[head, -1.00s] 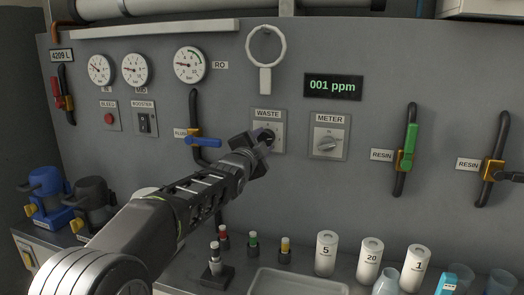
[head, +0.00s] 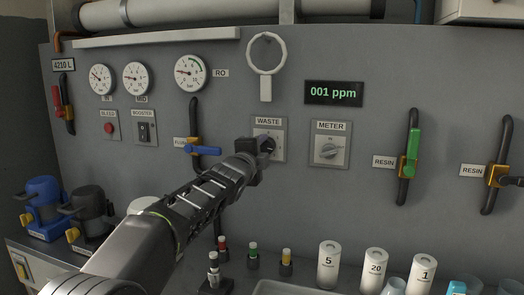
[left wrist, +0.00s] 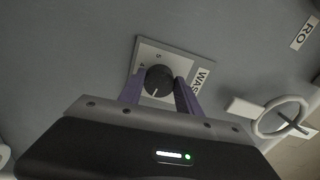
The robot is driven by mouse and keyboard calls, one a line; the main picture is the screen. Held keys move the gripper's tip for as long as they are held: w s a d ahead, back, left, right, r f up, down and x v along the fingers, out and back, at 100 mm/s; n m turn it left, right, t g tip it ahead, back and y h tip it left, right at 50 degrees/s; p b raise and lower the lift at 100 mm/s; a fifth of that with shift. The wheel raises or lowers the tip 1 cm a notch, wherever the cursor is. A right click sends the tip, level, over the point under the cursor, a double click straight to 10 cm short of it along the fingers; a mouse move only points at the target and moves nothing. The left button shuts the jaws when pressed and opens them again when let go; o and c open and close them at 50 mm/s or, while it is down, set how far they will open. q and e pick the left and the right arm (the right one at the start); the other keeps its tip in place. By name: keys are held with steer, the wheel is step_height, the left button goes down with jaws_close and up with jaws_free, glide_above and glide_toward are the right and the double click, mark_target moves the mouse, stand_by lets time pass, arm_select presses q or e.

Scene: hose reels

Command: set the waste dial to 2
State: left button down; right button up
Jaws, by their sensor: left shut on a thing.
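The waste dial is a round black knob on a pale plate (head: 278,131) labelled WASTE, on the grey panel. In the left wrist view the waste dial (left wrist: 159,80) shows a white pointer mark towards the bottom of the picture. The digits 4 and 5 show on its plate; the other digits are hidden or unreadable. My left gripper (head: 263,146) is at the dial, its purple fingers (left wrist: 159,88) on either side of the knob, shut on it. In the head view the gripper covers much of the dial. My right gripper is not in view.
A blue-handled valve (head: 203,151) is close on the left, and a white ring (head: 266,54) hangs above.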

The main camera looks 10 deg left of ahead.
arm_select(q)
steer(key=c, duration=0.8)
jaws_free()
steer(key=shift+c, duration=0.2)
steer(key=shift+s, duration=0.1)
steer(key=s+b, duration=0.6)
steer(key=s, duration=0.1)
steer(key=shift+s+a, duration=0.2)
steer(key=shift+s, duration=0.1)
steer(key=shift+f, duration=0.1)
